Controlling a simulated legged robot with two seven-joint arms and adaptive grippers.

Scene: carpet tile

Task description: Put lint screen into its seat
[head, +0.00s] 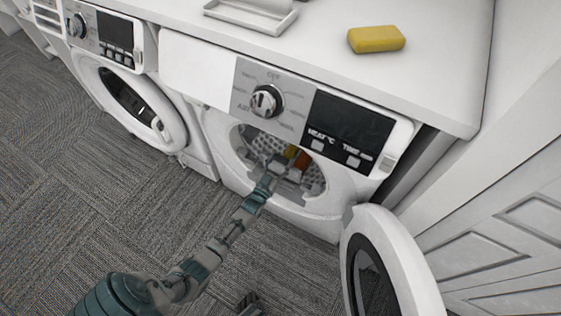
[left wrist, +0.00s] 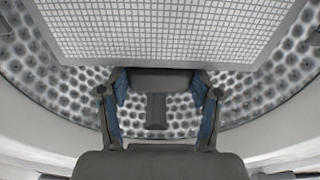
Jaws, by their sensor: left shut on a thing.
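The lint screen (left wrist: 165,30) is a pale panel with a fine square grid, filling the top of the left wrist view. A dark grey handle-like bar (left wrist: 157,82) lies at its near edge. My left gripper (left wrist: 160,95) has its fingers on both sides of this bar and is shut on it. In the head view my left gripper (head: 276,166) reaches into the round opening of the right-hand dryer (head: 222,140). The screen's seat cannot be made out. A small grey part (head: 249,303) at the bottom edge looks like my right gripper; its jaws are unclear.
The dryer door (head: 392,232) hangs open at the lower right. Yellow and orange things (head: 301,160) show inside the perforated drum. A yellow sponge-like block (head: 376,39) and a white tray (head: 250,14) lie on the counter. A second machine (head: 128,100) stands left. Carpet (head: 80,190) is clear.

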